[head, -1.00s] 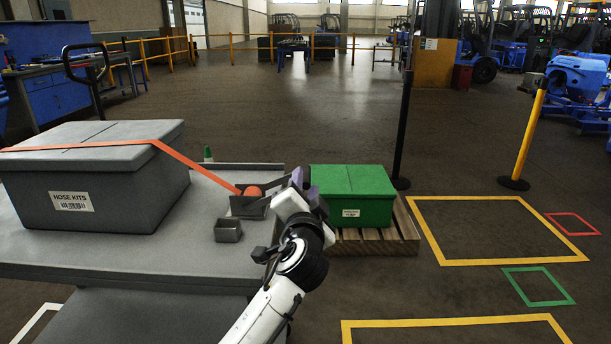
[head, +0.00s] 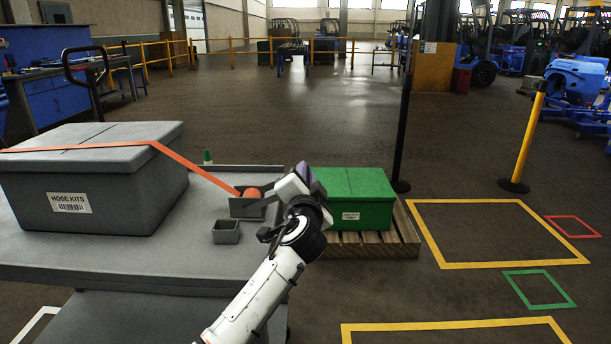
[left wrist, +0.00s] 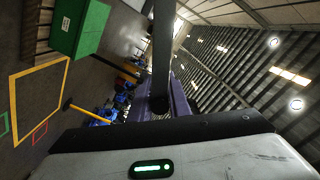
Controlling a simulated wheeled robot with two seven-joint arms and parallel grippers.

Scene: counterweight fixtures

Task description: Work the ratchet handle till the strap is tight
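An orange strap (head: 185,161) crosses the grey lidded box (head: 100,190) labelled HOSE KITS and slopes down to the ratchet (head: 246,208) near the cart's right edge. An orange roll of strap (head: 251,193) shows in the ratchet. My left gripper (head: 304,179), with purple fingers, is just right of the ratchet and covers most of its handle. In the left wrist view a dark bar, seemingly the handle (left wrist: 162,55), ends in a rounded tip against the purple fingers (left wrist: 178,100). Whether they are closed on it is unclear. My right gripper is out of view.
A small open grey bin (head: 226,232) stands on the grey cart (head: 120,258) in front of the ratchet. A green box (head: 357,190) sits on a wooden pallet (head: 395,240) behind and right of my gripper. A black post (head: 401,130) stands beyond it.

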